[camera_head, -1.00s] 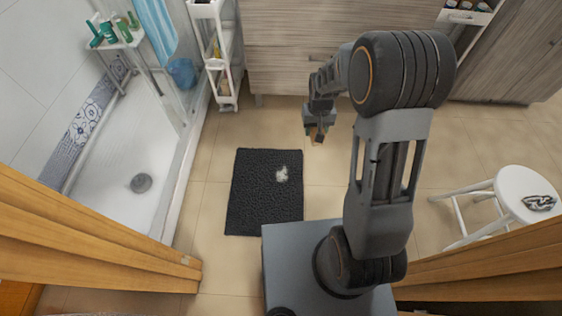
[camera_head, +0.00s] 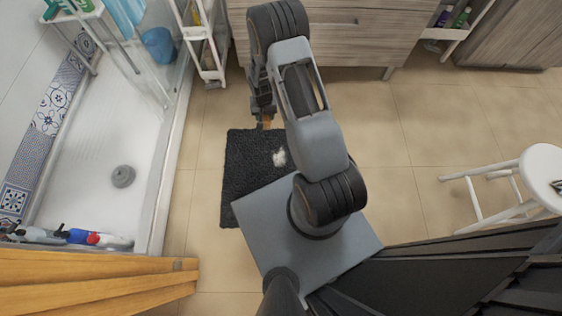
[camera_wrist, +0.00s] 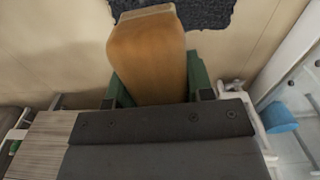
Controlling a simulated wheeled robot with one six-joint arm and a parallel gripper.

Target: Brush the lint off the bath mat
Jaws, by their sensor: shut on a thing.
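The dark bath mat (camera_head: 243,165) lies on the tiled floor, its near right part hidden by my base. A clump of whitish lint (camera_head: 279,158) sits on the mat's right side. My gripper (camera_head: 264,119) is at the mat's far edge, to the left of the lint. I cannot tell whether the brush touches the mat.
A shower tray (camera_head: 90,200) with a raised edge runs along the left. A white rack (camera_head: 207,60) and wooden cabinet (camera_head: 350,45) stand at the back. A white stool (camera_head: 545,172) is on the right, and a wooden edge (camera_head: 100,285) is at lower left. Floor right of the mat is clear.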

